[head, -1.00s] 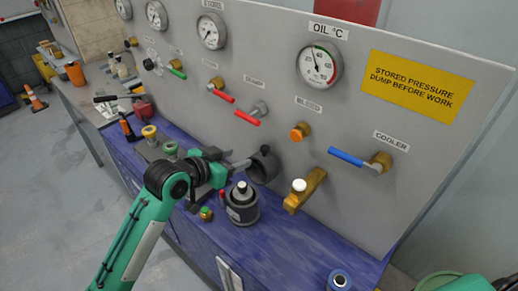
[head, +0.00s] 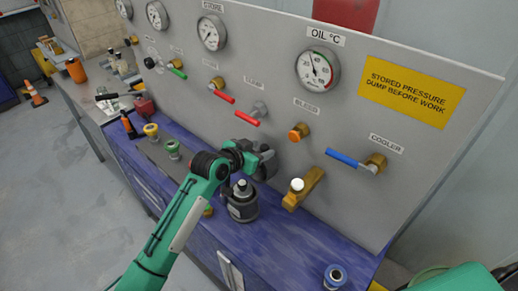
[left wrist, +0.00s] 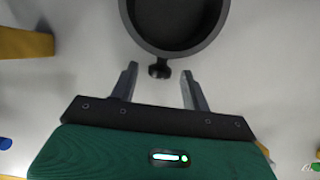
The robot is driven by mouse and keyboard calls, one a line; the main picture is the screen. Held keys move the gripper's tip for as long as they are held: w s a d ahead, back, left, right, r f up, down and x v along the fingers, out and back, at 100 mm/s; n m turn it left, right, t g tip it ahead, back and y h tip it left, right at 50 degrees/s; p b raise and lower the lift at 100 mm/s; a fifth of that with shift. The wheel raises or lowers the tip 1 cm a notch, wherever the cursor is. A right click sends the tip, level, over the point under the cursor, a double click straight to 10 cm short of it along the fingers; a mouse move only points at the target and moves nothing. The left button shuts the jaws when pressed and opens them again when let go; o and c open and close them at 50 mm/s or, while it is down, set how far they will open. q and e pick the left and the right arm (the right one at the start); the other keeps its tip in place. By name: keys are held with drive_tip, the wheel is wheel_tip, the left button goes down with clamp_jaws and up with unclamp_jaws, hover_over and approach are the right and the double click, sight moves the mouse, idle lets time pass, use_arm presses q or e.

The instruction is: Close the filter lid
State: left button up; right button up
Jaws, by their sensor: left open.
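The filter lid (head: 267,168) is a dark grey round cup, standing open against the grey panel above the filter body (head: 242,206), a dark canister on the blue bench top. In the left wrist view the lid (left wrist: 217,38) shows its hollow inside at the top, with a small black knob on its near rim. My left gripper (head: 258,150) is at the lid and partly covers it in the head view. In the left wrist view the open gripper (left wrist: 159,76) has one finger on each side of the knob, with gaps. My right gripper is out of view.
A brass fitting with a white knob (head: 297,185) sticks out right of the lid. A red lever (head: 247,118), an orange knob (head: 299,132) and a blue lever (head: 343,158) project from the panel.

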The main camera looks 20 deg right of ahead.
use_arm(q)
clamp_jaws()
drive_tip(key=shift+a, duration=0.1)
